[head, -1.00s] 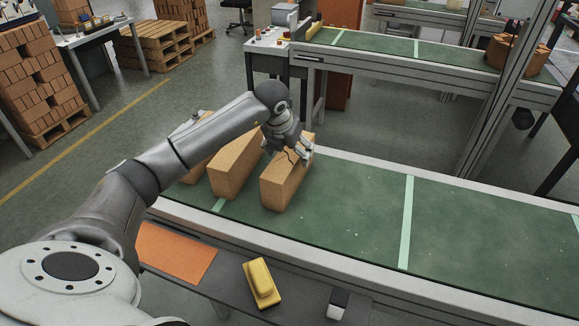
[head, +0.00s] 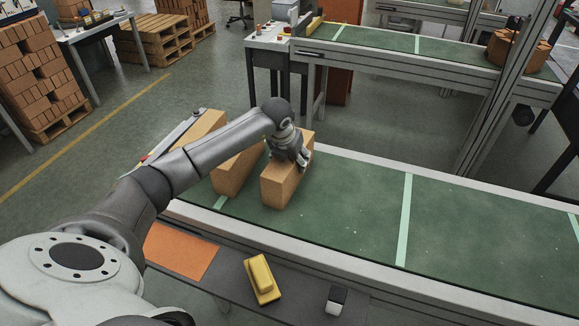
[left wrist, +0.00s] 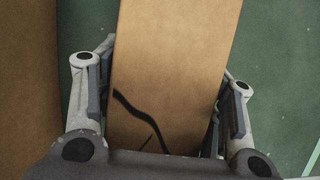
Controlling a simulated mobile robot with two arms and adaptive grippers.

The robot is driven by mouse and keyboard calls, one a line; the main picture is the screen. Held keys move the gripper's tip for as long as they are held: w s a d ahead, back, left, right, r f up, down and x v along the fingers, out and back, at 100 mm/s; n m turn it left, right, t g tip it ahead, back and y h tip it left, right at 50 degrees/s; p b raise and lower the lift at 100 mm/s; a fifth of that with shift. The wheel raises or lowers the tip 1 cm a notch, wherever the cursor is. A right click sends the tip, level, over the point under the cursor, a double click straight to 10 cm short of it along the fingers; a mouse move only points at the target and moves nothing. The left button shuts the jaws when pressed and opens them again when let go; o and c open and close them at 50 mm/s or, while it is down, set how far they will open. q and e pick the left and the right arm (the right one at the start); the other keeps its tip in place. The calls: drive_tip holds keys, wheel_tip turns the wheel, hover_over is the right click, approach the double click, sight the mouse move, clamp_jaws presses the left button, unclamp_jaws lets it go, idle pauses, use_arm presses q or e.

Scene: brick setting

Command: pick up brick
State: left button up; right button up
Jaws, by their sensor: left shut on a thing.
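A tan brick (head: 283,186) stands on the green conveyor belt (head: 350,205), the rightmost in a row of bricks. My left gripper (head: 297,160) reaches down over its far end and is shut on it. In the left wrist view the brick (left wrist: 175,60) lies between the two finger pads (left wrist: 162,110), one on each side. A dark cable crosses in front of the brick there. A second tan brick (head: 229,180) stands just to its left, partly behind my arm. My right gripper is not in view.
A third brick (head: 205,128) stands farther left. A shelf in front of the belt holds a yellow brush-like object (head: 262,280), an orange sheet (head: 182,252) and a small black-and-white device (head: 337,301). The belt to the right is clear. Another conveyor (head: 380,50) runs behind.

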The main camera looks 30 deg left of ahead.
use_arm(q)
clamp_jaws()
drive_tip(key=shift+w+r, duration=0.1)
drive_tip(key=shift+r, duration=0.1)
drive_tip(key=shift+w+a+r+b, duration=0.1)
drive_tip(key=shift+r+b, duration=0.35)
drive_tip(key=shift+r, duration=0.05)
drive_tip(key=v, duration=0.2)
drive_tip(key=s+b+v, duration=0.1)
drive_tip(key=v, duration=0.2)
drive_tip(key=b+v, duration=0.1)
drive_tip(key=v, duration=0.2)
drive_tip(key=shift+s+f, duration=0.15)
drive_tip(key=shift+f, duration=0.1)
drive_tip(key=s+r+b, duration=0.3)
drive_tip(key=s+r, duration=0.2)
drive_tip(key=s, duration=0.5)
drive_tip(key=shift+d, duration=0.4)
